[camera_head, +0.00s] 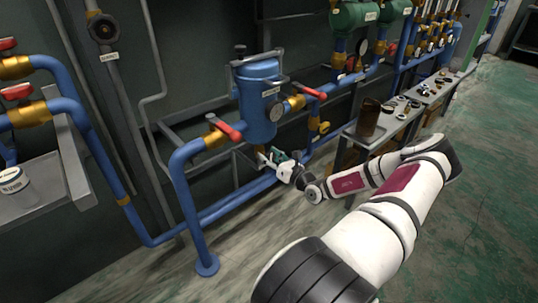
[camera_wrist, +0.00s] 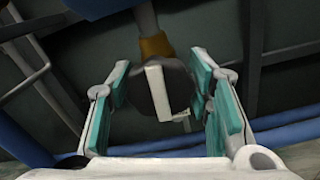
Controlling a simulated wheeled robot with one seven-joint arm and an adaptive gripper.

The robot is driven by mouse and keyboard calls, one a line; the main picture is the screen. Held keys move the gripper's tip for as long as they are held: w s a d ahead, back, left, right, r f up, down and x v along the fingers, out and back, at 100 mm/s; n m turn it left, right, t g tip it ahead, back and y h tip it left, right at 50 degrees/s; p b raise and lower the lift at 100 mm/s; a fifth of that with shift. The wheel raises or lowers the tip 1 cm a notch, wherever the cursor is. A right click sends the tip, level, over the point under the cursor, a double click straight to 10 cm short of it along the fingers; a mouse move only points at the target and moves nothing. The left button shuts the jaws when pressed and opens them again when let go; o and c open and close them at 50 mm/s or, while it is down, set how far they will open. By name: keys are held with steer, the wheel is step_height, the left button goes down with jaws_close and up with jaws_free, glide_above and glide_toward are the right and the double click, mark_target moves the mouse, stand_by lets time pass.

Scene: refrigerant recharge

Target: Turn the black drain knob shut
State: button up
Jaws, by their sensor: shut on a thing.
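The black drain knob (camera_wrist: 141,95) is the dark round shape in the middle of the wrist view, below a brass fitting (camera_wrist: 154,46). A pale flat bar (camera_wrist: 157,92) crosses its front. My gripper (camera_wrist: 170,86) has its teal finger pads on the left and right sides of the knob and is shut on it. In the camera_head view my gripper (camera_head: 272,159) is below the blue filter vessel (camera_head: 258,100). The knob is too small and covered to make out there.
Blue pipes with red-handled valves (camera_head: 229,130) run on both sides of the vessel. A low blue pipe (camera_head: 235,200) passes beneath my gripper. A grey bench (camera_head: 372,138) with a dark brown jar (camera_head: 367,117) stands to the right. The green floor at right is clear.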

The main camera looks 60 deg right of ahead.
steer(key=m+p, duration=0.3)
steer(key=shift+r, duration=0.1)
steer(key=m+p, duration=0.2)
steer(key=m, duration=0.3)
steer(key=shift+d+p, duration=0.1)
steer(key=shift+p, duration=0.25)
steer(key=m, duration=0.2)
steer(key=m+p, duration=0.1)
steer(key=m, duration=0.1)
steer(key=shift+f, duration=0.3)
steer(key=shift+f+m, duration=0.1)
steer(key=shift+m, duration=2.3)
steer(key=o, duration=1.2)
steer(key=shift+c, duration=0.2)
steer(key=shift+s, duration=0.1)
steer(key=v, duration=1.1)
steer(key=shift+s, duration=0.4)
